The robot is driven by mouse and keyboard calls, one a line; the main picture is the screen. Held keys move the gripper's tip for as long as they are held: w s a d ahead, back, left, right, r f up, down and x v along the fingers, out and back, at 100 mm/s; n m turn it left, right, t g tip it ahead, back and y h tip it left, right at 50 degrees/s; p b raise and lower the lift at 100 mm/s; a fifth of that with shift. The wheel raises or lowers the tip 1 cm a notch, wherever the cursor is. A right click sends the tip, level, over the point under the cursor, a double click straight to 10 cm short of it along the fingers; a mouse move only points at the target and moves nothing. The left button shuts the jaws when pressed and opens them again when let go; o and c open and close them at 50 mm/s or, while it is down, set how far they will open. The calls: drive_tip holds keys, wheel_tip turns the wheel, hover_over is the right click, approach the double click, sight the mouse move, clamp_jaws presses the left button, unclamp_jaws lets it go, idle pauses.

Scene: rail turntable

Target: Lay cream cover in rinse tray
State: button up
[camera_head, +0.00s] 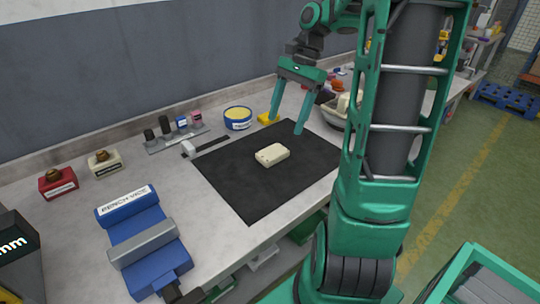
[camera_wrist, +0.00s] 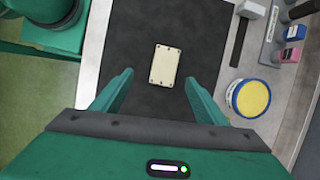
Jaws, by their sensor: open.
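The cream cover (camera_head: 271,155), a small pale rectangular plate with dark holes at its corners, lies flat on a black mat (camera_head: 245,200) on the workbench. It also shows in the wrist view (camera_wrist: 165,66), ahead of the fingertips. My gripper (camera_head: 287,127) is open and empty above the far part of the mat, apart from the cover. Its two green fingers show in the wrist view (camera_wrist: 160,80), spread to either side. I cannot make out the rinse tray for certain; a grey rounded container (camera_head: 333,114) with pale contents is partly hidden behind my arm.
A blue bench vise (camera_head: 140,235) stands at the front left. A blue round tin with a yellow top (camera_head: 238,117) stands behind the mat, near a rack of small bottles (camera_head: 175,137). Red (camera_head: 58,183) and cream (camera_head: 105,163) blocks sit at the left. The mat around the cover is clear.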

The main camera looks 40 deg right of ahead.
sight(273, 151)
drive_tip(key=shift+m+y, duration=0.3)
drive_tip(key=shift+m, duration=0.2)
drive_tip(key=shift+w+d+x, duration=0.15)
drive_tip(key=shift+w+x, duration=0.1)
drive_tip(key=shift+x, duration=1.45)
drive_tip(key=shift+w+d+x, duration=0.1)
drive_tip(key=shift+w+x, duration=0.1)
drive_tip(key=shift+x, duration=1.5)
drive_tip(key=shift+w+d+x, duration=0.15)
drive_tip(key=shift+w+x, duration=0.1)
drive_tip(key=shift+x, duration=1.45)
drive_tip(key=shift+f, duration=0.3)
drive_tip(key=c, duration=1.5)
